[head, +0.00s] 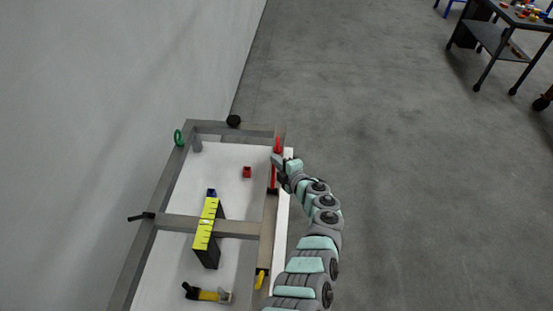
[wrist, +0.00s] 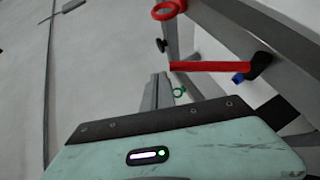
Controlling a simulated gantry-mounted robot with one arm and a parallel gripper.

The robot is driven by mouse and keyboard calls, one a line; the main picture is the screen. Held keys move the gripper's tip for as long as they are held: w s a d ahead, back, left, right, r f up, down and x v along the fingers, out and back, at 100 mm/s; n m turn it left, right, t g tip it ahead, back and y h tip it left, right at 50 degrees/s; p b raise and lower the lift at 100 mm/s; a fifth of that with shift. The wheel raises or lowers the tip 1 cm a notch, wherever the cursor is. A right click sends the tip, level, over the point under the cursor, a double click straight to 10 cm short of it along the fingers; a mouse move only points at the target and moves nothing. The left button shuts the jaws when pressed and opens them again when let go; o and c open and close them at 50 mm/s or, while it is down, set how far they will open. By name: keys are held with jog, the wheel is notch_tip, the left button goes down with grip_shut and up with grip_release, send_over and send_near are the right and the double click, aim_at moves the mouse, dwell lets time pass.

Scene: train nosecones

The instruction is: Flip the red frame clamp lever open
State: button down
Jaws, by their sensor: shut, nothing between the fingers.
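The red clamp lever (head: 273,177) lies along the right rail of the grey frame (head: 199,224), partly behind my gripper in the head view. In the wrist view the lever (wrist: 210,66) is a straight red bar, with a dark mount (wrist: 260,65) at its right end. A red ring-like part (wrist: 168,10) sits beyond its free end. My gripper (head: 276,159) is over the right rail beside the lever. In the wrist view its grey fingers (wrist: 157,90) are together and empty, left of the lever's free end. Contact with the lever cannot be told.
On the white panel are a red block (head: 247,172), a yellow-topped black block (head: 206,234) by the crossbar and a yellow-and-black clamp (head: 207,294). A green ring (head: 178,137) is at the far left corner.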

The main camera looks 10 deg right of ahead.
jog(key=shift+w+d+f, duration=0.1)
jog(key=shift+w+f, duration=0.05)
jog(key=shift+w, duration=0.15)
dwell(0.4)
jog(key=s+d+r+p, duration=0.2)
jog(key=s+r+p, duration=0.3)
jog(key=s+r, duration=0.3)
jog(key=shift+s+r+p, duration=0.4)
jog(key=shift+s, duration=0.35)
dwell(0.5)
